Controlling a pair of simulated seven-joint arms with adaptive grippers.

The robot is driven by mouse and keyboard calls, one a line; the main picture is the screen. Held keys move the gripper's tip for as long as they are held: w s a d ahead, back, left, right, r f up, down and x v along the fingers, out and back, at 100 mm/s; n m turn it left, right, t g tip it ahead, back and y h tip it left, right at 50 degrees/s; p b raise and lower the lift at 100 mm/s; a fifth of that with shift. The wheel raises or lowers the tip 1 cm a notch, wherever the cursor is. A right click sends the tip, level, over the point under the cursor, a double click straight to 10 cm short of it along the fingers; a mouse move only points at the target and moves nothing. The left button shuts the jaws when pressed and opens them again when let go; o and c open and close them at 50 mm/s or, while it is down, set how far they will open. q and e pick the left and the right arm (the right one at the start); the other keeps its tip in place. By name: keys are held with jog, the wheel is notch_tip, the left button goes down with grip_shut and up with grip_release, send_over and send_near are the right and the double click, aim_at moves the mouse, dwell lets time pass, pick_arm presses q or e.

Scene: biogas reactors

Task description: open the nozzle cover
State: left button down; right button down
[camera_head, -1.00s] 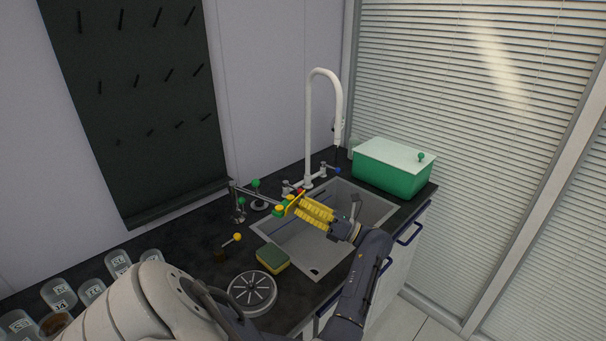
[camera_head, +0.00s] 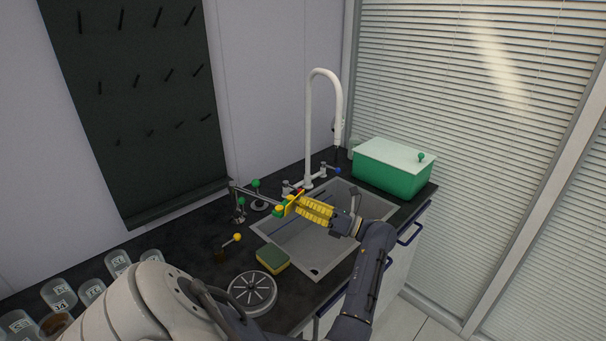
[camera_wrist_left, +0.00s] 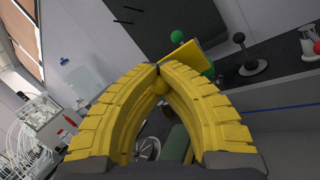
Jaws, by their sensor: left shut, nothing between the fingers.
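The nozzle (camera_head: 280,211) is a small green block at the end of a thin horizontal metal pipe, left of the sink. A yellow plate on it, which looks like the nozzle cover (camera_head: 292,206), faces my gripper. In the left wrist view the yellow plate (camera_wrist_left: 187,57) stands tilted just beyond the fingertips, with green partly hidden behind it. My left gripper (camera_head: 301,208) has ribbed yellow fingers, shut and empty, with tips right beside the plate. I cannot tell whether they touch it. It also shows in the left wrist view (camera_wrist_left: 158,72). My right gripper is out of view.
The sink (camera_head: 378,207) lies below my gripper, with a tall white faucet (camera_head: 310,130) behind it. A green box (camera_head: 385,175) stands at the right. A sponge (camera_head: 273,258) and a round slotted disc (camera_head: 252,292) lie in front. Labelled cups stand at the lower left.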

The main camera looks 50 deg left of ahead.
pick_arm(q)
jog(key=shift+r+t+h, duration=0.15)
jog(key=shift+t+h, duration=0.15)
jog(key=c, duration=1.6)
grip_release()
jog(key=v, duration=1.1)
jog(key=shift+w+d, duration=0.25)
jog(key=shift+d, duration=0.1)
